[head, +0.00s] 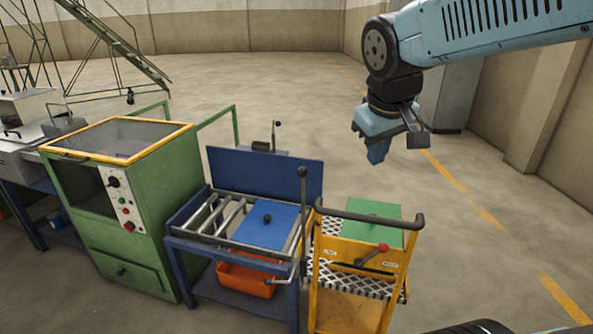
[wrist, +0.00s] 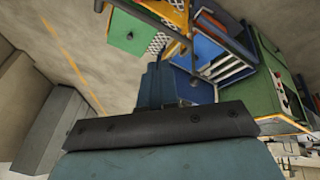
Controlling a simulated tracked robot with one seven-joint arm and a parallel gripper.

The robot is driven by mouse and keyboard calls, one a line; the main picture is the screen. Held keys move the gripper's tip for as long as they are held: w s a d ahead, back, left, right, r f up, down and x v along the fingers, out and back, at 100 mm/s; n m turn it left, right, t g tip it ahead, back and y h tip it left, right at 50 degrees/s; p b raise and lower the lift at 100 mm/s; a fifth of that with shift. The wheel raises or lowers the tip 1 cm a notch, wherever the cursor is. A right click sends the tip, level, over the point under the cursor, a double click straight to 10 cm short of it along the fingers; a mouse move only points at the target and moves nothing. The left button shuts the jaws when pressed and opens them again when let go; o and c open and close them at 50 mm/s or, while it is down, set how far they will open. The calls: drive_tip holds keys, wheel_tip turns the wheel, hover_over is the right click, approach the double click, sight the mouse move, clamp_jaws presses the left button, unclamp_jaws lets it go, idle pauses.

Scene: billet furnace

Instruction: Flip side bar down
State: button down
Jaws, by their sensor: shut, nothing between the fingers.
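An upright grey bar with a dark knob (head: 303,200) stands at the right front side of the blue roller table (head: 178,240), between the table and the yellow cart (head: 322,300). I take it for the side bar. Its lower end meets a short horizontal rod near the table's front edge. My gripper (head: 377,155) is shut and empty, pointing down in the air above and behind the cart, to the right of the bar and apart from it.
The table has a blue panel (head: 240,175), a blue plate (head: 262,232) and an orange bin (head: 245,280) below. A green furnace (head: 160,195) stands left.

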drive_tip(key=w+a+f+n, duration=0.2)
drive_tip(key=w+a+n, duration=0.2)
drive_tip(key=w+a, duration=0.2)
drive_tip(key=w+a+f+n+h, duration=0.1)
drive_tip(key=w+a+f+n, duration=0.2)
drive_tip(key=w+a, duration=0.3)
drive_tip(key=a+n, duration=0.1)
drive_tip(key=a, duration=0.4)
drive_tip(key=shift+a+g, duration=0.25)
drive_tip(key=shift+g, duration=0.15)
drive_tip(key=w+d+f, duration=0.3)
drive_tip(key=w+f, duration=0.3)
drive_tip(key=f, duration=0.3)
drive_tip(key=shift+w+d+f, duration=0.25)
drive_tip(key=shift+w+d, duration=0.05)
drive_tip(key=shift+d, duration=0.1)
